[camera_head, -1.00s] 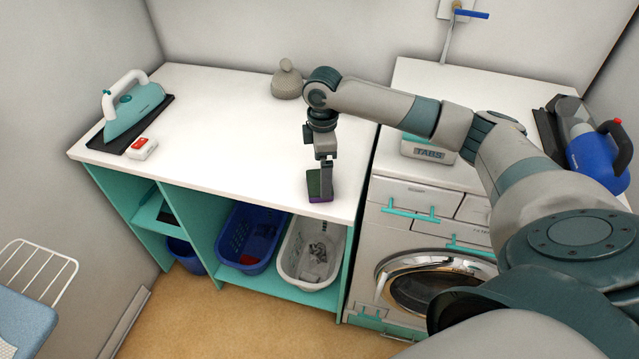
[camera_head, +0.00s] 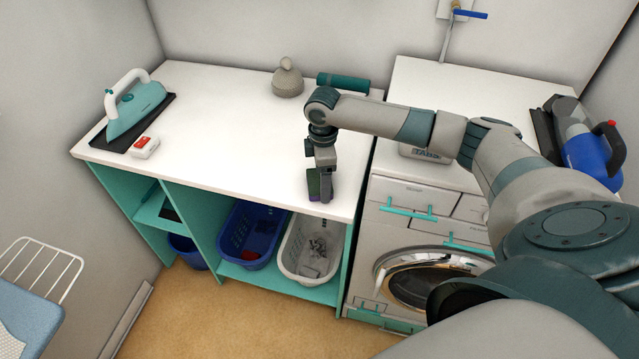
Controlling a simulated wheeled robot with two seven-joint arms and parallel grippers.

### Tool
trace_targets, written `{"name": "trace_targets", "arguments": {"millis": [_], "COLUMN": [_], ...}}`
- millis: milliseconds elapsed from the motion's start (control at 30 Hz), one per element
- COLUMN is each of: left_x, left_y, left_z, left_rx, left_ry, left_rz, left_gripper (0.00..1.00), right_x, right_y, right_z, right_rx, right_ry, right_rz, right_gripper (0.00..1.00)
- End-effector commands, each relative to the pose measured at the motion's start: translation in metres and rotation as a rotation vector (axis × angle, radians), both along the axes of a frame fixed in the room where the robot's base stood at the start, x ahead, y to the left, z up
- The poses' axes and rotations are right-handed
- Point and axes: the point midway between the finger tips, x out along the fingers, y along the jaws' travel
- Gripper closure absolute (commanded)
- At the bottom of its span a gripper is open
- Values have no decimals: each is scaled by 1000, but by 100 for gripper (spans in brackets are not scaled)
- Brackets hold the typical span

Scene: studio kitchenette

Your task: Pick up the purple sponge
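The purple sponge (camera_head: 313,184), with a dark green side, is at the front edge of the white counter (camera_head: 225,125), right of its middle. My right gripper (camera_head: 321,190) points down at the sponge and appears shut on it. A finger covers the sponge's right part, and the far finger is hidden. I cannot tell whether the sponge touches the counter. My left gripper is not in view.
An iron (camera_head: 135,108) and a small red-and-white box (camera_head: 146,147) are at the left. Baskets (camera_head: 250,236) sit below. The counter's middle is clear.

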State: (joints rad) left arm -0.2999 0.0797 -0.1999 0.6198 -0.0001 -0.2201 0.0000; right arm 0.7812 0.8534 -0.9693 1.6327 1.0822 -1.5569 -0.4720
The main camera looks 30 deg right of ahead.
Motion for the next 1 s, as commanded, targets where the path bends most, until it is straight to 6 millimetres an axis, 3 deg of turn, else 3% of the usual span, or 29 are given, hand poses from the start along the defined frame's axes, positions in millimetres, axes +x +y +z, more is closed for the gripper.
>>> {"name": "trace_targets", "arguments": {"millis": [200,567,767,1000], "left_x": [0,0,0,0], "left_y": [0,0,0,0], "left_z": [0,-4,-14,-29], "left_rx": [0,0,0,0], "left_ry": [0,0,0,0], "left_rz": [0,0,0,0], "left_gripper": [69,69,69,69], "right_x": [0,1,1,1], "right_y": [0,0,0,0], "right_z": [0,7,30,70], "right_rx": [0,0,1,0], "right_ry": [0,-1,-4,-4], "right_rz": [0,0,1,1], "right_gripper": [51,51,51,51]}}
